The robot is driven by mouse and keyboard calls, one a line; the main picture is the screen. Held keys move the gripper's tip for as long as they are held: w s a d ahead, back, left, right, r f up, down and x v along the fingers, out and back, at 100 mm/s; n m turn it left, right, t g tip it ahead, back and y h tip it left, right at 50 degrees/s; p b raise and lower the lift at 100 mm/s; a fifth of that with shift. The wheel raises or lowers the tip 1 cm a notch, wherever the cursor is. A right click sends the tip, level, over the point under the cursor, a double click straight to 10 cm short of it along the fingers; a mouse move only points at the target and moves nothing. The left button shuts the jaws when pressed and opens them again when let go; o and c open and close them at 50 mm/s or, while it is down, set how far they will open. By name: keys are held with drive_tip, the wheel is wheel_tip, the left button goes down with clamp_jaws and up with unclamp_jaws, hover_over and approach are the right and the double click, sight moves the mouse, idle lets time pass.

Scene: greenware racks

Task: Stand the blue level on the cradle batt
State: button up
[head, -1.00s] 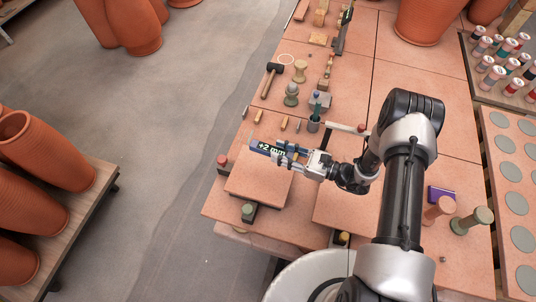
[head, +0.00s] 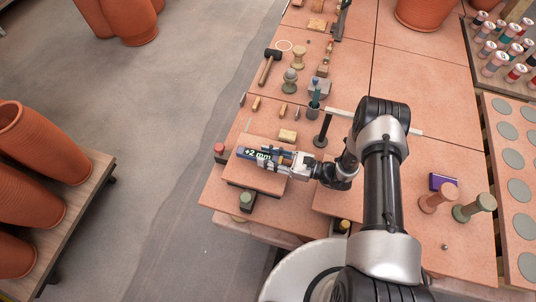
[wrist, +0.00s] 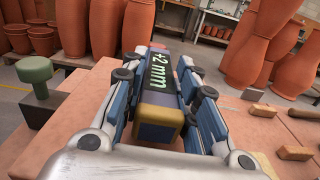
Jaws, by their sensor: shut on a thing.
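The blue level (head: 258,154) is a blue bar with a dark display reading +2 mm. My gripper (head: 280,162) is shut around it, and the level lies lengthwise along the fingers. In the wrist view the level (wrist: 160,105) shows a yellowish end block between the fingers (wrist: 165,95). The cradle batt (head: 250,181) is a flat terracotta square below the level. The level looks lying flat, not on end. I cannot tell whether it touches the batt.
A green knob (head: 246,197) stands at the batt's near edge and a red knob (head: 220,149) at its far left. A wooden block (head: 288,136) and a dark post (head: 322,133) stand behind. A purple box (head: 443,182) lies at right.

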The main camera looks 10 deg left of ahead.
sight(268, 157)
drive_tip(key=shift+f, duration=0.4)
drive_tip(key=shift+f+b, duration=0.65)
drive_tip(key=shift+b, duration=0.1)
drive_tip(key=o, duration=1.1)
drive_tip(key=shift+o, duration=0.5)
drive_tip(key=o, duration=0.4)
drive_tip(key=shift+r, duration=0.1)
wheel_tip(268, 157, up, 10)
drive_tip(key=shift+f, duration=0.1)
